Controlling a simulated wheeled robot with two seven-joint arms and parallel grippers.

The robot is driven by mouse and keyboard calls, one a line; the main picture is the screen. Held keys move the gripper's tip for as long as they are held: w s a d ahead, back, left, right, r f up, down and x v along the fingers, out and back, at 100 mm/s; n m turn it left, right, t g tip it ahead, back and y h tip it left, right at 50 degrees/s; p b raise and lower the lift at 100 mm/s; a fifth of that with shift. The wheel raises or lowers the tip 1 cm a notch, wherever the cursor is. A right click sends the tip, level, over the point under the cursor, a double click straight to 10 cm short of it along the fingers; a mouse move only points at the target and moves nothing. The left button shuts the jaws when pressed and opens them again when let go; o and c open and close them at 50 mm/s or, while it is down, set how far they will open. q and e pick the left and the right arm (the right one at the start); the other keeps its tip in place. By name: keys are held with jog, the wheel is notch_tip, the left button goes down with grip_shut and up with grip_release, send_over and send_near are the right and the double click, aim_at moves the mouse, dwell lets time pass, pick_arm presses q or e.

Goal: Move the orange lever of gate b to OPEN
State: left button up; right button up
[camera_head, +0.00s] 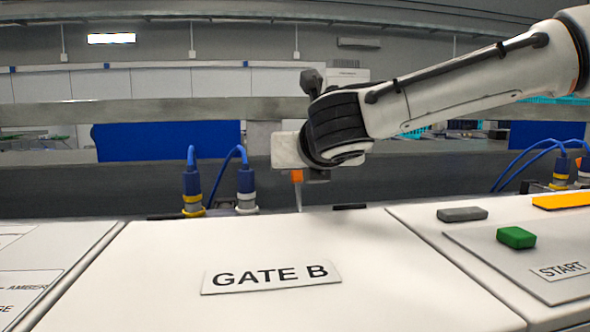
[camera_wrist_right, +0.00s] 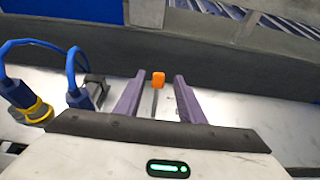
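The gate b lever has an orange knob (camera_head: 297,176) on a thin grey stem, standing at the rear edge of the white panel (camera_head: 180,265) marked GATE B. The stem looks close to upright in the head view. My right gripper (camera_wrist_right: 160,88) is open, with its two purple-grey fingers on either side of the lever. In the right wrist view the orange knob (camera_wrist_right: 158,77) lies between the fingertips, with a gap on both sides. I cannot tell whether either finger touches the stem. In the head view my right wrist partly hides the knob's top. My left gripper is not in view.
Blue cables with plugs (camera_head: 246,185) stand left of the lever. A small dark plate (camera_head: 350,206) lies right of the lever at the panel's rear. The right panel carries a green button (camera_head: 516,237), a grey block (camera_head: 462,214) and a START label (camera_head: 561,270).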

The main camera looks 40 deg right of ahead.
jog(key=shift+x, duration=2.35)
jog(key=shift+a, duration=0.1)
grip_shut()
